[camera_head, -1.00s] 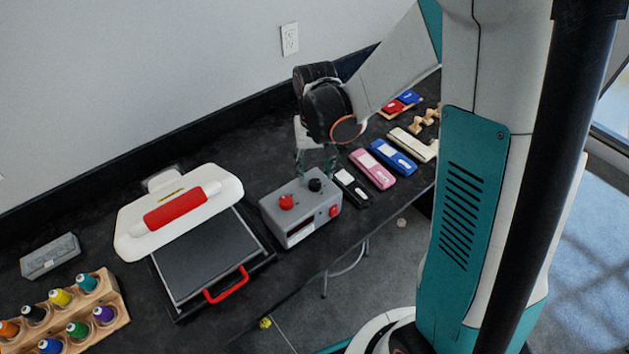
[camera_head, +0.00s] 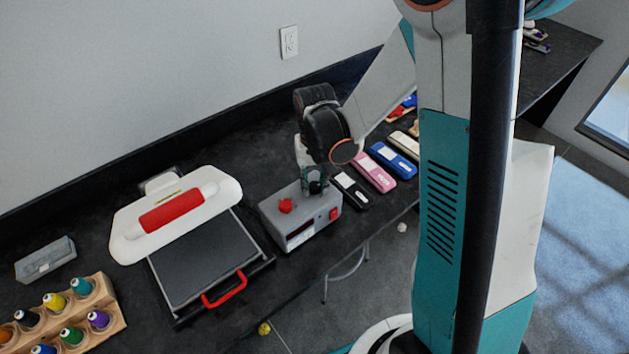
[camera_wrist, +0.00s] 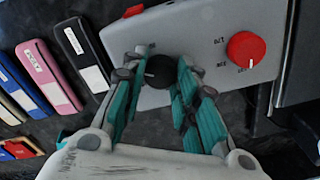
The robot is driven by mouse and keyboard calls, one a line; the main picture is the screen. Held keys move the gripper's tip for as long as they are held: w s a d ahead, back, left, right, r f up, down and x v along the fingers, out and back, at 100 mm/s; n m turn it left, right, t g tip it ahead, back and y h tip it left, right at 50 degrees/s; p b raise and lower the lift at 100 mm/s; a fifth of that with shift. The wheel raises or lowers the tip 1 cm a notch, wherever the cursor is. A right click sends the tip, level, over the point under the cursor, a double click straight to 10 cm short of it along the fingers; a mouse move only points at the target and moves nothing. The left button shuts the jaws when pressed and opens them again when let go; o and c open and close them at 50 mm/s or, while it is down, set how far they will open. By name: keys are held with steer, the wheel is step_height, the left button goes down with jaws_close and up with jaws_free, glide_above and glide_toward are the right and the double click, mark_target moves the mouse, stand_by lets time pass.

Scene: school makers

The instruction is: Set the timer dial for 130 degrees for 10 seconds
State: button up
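The grey control box (camera_head: 291,236) stands on the black table with a red dial (camera_head: 286,206) and a black dial on top. In the wrist view, the black dial (camera_wrist: 158,71) sits between the teal fingers of my gripper (camera_wrist: 161,75). The fingers are apart, one on each side of the dial; whether they touch it is hard to tell. The red dial (camera_wrist: 246,49) is to the right there, with printed marks beside it. In the head view, my gripper (camera_head: 314,182) points down over the black dial and mostly hides it.
A heat press (camera_head: 201,262) with a red-handled tray is left of the box. Black (camera_head: 350,190), pink (camera_head: 373,173) and blue (camera_head: 393,160) cases lie close on its right. A wooden rack (camera_head: 98,300) of thread spools is front left.

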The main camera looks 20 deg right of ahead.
mark_target(314, 185)
steer(key=shift+n, duration=0.3)
steer(key=n+b, duration=0.1)
steer(key=n, duration=0.4)
steer(key=shift+b, duration=0.3)
steer(key=n+b, duration=0.1)
steer(key=n, duration=0.5)
stand_by(0.5)
steer(key=o, duration=1.1)
steer(key=shift+r, duration=0.1)
step_height(314, 185, up, 12)
steer(key=shift+f, duration=0.1)
